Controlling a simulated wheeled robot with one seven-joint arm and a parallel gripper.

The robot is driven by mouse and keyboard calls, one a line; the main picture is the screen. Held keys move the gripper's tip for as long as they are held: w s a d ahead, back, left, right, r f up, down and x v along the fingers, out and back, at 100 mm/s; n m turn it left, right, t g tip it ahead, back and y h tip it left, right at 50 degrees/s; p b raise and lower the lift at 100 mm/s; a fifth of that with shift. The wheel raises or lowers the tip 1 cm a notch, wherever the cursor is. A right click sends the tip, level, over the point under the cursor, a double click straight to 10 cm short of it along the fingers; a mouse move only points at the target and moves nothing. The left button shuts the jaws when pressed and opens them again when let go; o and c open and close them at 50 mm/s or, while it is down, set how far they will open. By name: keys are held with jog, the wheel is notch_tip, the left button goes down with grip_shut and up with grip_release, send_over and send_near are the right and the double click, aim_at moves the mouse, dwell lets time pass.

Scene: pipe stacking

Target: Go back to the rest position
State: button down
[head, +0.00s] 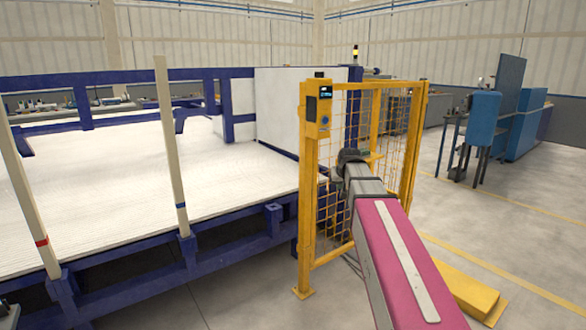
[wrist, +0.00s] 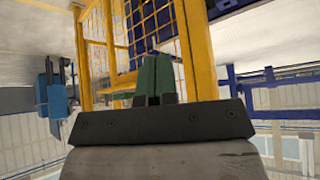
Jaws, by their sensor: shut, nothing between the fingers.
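My gripper shows in the wrist view (wrist: 153,82) as two green fingers close together above a dark plate. It is shut and empty. In the head view my magenta and grey arm reaches forward from the lower right, and its dark end is in front of the yellow mesh fence (head: 309,190). The fence also fills the middle of the wrist view (wrist: 189,50), behind the fingers. I cannot tell how far the arm's end is from the fence.
A large blue-framed table (head: 110,190) with a white ribbed top stands at left. Blue machines (head: 483,118) stand at right.

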jog(key=s+f+g, duration=0.7)
jog(key=s+f, duration=2)
jog(key=f, duration=0.1)
jog(key=shift+s+a+f+m+h, duration=0.15)
jog(key=shift+f+m+h, duration=0.15)
jog(key=shift+f+m, duration=0.1)
